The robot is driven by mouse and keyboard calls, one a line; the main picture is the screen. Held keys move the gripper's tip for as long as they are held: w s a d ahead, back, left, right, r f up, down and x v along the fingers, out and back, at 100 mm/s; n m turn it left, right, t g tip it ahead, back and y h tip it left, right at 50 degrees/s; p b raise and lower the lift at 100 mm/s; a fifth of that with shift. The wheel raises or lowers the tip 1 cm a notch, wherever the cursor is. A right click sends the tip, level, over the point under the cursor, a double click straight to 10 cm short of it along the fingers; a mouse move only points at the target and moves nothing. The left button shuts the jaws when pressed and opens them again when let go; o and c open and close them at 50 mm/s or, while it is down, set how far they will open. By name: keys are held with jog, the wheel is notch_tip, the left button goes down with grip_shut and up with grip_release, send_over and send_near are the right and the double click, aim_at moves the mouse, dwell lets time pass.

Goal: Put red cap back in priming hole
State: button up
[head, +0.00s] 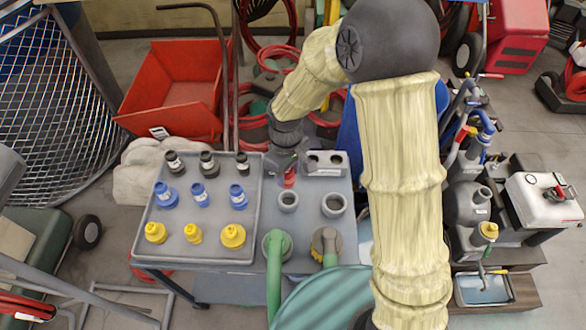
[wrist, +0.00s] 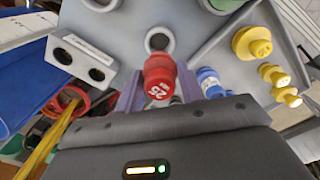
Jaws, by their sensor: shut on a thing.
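The red cap (wrist: 158,82), marked 25, is between the purple fingers of my gripper (wrist: 160,92) in the wrist view. My gripper is shut on it. In the head view the red cap (head: 289,178) shows just below my gripper (head: 285,163), over the grey bench between the tray and the two-holed block. A round grey socket with a dark opening (wrist: 158,40) lies just beyond the cap in the wrist view. It shows as a grey ring (head: 288,201) in the head view. I cannot tell which opening is the priming hole, or whether the cap touches anything.
A grey tray (head: 258,205) with black, blue and yellow fittings is on the left. The two-holed block (head: 325,170) stands close on the right, with a second grey ring (head: 334,205) in front of it. A green hose (head: 275,275) rises at the front.

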jog(key=w+d+f+m+p, duration=0.2)
jog(key=d+m, duration=0.3)
jog(key=d, duration=0.5)
jog(key=w+d+f+m+p, duration=0.3)
jog(key=d+m, duration=0.3)
jog(key=d, duration=0.5)
jog(key=shift+w+f+p, duration=0.35)
jog(key=shift+w+f, duration=0.05)
jog(key=shift+w, duration=0.3)
